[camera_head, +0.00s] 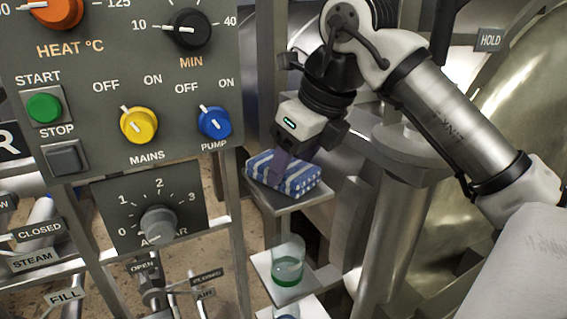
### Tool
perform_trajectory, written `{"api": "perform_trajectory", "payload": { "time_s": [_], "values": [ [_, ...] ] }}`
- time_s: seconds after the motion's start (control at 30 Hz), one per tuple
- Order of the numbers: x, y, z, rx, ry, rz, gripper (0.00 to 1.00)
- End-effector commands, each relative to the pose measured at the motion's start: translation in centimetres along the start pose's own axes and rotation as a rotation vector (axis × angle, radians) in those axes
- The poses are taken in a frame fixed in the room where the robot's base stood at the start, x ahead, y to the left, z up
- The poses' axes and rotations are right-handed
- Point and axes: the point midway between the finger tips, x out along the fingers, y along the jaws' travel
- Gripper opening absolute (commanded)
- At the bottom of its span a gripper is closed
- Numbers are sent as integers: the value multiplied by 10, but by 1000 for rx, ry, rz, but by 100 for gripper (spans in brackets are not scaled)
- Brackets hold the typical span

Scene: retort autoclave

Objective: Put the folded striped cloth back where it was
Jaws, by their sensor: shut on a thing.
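The folded cloth (303,183), blue and white striped, is at a small grey shelf (290,203) right of the control panel. My gripper (281,176) points down from above and is shut on the cloth near its left part. The cloth looks flat on the shelf or just above it; I cannot tell whether it bears on the shelf. The fingers hide part of its top, and the fingertips are not clear.
The control panel (85,105) with knobs stands close on the left. Below the shelf, a glass with green liquid (288,268) stands on a lower plate (262,263). Large metal vessels (525,130) and a thick post (395,225) are on the right. Valve levers are at lower left.

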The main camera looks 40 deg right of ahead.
Motion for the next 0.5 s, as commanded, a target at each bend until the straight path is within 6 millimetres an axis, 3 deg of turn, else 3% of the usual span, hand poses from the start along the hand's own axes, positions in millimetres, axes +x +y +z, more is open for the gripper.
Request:
{"api": "perform_trajectory", "payload": {
  "time_s": [0.2, 0.23, 0.4, 0.5],
  "values": [
    [2, 0, -1, 0, 0, 0, 37],
    [2, 0, -1, 0, 0, 0, 59],
    [1, 0, 0, 0, 0, 0, 80],
    [1, 0, 0, 0, 0, 0, 80]
  ]
}}
